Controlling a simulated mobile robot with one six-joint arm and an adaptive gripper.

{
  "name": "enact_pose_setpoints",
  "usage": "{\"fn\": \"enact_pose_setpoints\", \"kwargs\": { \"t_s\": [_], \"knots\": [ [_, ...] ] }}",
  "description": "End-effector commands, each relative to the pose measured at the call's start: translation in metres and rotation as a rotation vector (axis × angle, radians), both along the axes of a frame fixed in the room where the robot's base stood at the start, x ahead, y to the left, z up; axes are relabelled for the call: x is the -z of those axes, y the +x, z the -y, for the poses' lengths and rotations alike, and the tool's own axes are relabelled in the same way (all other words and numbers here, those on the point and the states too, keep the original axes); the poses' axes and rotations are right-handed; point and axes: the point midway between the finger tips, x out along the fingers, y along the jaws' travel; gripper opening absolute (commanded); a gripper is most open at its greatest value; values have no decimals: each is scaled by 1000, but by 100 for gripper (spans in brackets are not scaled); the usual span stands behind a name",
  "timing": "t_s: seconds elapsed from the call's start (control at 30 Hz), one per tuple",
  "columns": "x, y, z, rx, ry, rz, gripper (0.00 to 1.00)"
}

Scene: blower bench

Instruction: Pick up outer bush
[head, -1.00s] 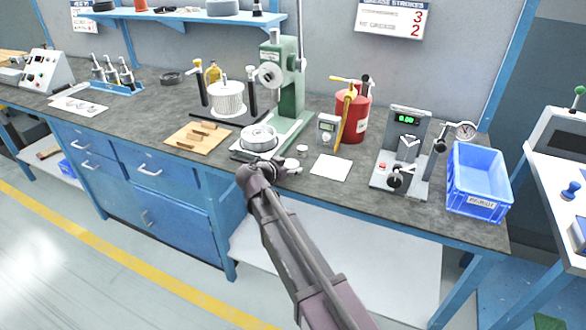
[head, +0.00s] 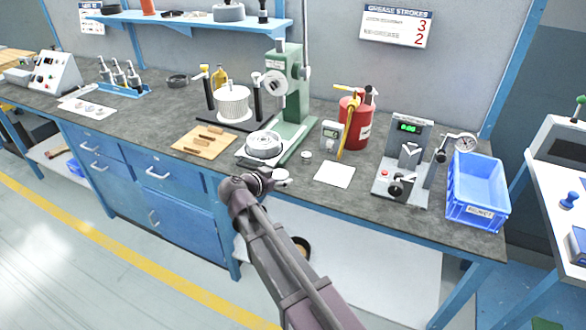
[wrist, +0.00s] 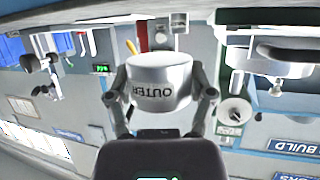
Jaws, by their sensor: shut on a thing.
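The outer bush (wrist: 160,72) is a short pale-grey cylinder with "OUTER" printed on its side, upside down in the wrist view. My gripper (wrist: 162,95) is shut on it, with one finger on each side. In the head view my gripper (head: 270,179) is at the bench's front edge, in front of the green press (head: 290,90). The bush shows there only as a small pale shape (head: 281,175) at the gripper's tip.
A round metal part (head: 264,145) sits on the press base. A small white disc (head: 306,155) and a white sheet (head: 334,174) lie to its right. A wooden board (head: 203,144) is to the left. A blue bin (head: 477,190) stands at the bench's right end.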

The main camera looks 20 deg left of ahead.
Motion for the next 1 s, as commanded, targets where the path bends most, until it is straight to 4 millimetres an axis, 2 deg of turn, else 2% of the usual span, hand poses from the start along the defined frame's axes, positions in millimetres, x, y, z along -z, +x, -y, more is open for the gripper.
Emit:
{"fn": "enact_pose_setpoints", "kwargs": {
  "t_s": [0.03, 0.1, 0.4, 0.63, 1.0],
  "knots": [
    [-2, -14, -2, -2, 0, 1, 8],
    [-4, -27, -5, -3, 1, 1, 8],
    [-7, -66, -15, -1, 0, 1, 8],
    [-8, -76, -17, 1, 1, 0, 8],
    [-8, -76, -17, 1, 1, 0, 8]
  ]
}}
